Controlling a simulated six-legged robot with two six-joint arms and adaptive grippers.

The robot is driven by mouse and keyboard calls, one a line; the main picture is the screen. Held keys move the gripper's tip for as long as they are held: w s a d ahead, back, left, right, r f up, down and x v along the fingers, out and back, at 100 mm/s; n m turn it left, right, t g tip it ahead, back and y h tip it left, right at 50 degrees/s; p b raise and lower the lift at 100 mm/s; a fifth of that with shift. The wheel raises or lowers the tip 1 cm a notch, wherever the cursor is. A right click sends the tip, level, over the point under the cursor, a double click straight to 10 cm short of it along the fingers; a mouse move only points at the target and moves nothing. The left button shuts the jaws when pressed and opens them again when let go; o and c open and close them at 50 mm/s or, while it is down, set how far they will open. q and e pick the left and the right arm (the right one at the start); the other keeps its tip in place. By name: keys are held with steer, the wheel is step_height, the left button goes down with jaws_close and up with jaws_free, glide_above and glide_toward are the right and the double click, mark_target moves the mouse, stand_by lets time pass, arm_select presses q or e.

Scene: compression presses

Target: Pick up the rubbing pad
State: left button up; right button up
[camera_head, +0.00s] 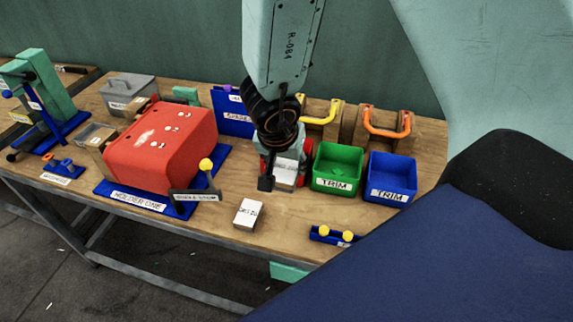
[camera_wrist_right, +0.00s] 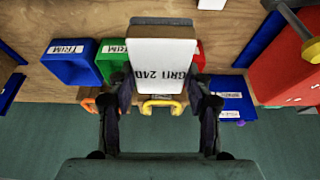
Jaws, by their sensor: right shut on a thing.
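My right gripper (camera_head: 280,178) hangs over the middle of the bench in the head view. It is shut on a pale block-shaped pad (camera_head: 286,171). In the right wrist view the pad (camera_wrist_right: 163,58) sits between the two dark fingers (camera_wrist_right: 162,105), and its white face reads GRIT 240. The gap between this pad and the bench top is hard to judge. A second pale labelled block (camera_head: 248,213) lies on the bench nearer the front edge; its small print is unclear. My left gripper is not in view.
The green bin (camera_head: 338,168) and blue bin (camera_head: 391,178), both marked TRIM, stand right of the gripper. A red block (camera_head: 163,146) on the blue HOLDER ONE base (camera_head: 140,198) stands left. A small blue tray with yellow knobs (camera_head: 332,236) lies front right.

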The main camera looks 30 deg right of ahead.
mark_target(287, 165)
step_height(287, 165, up, 6)
steer(key=p, duration=0.3)
steer(key=shift+r, duration=0.45)
steer(key=shift+r+b, duration=0.3)
steer(key=shift+r, duration=0.2)
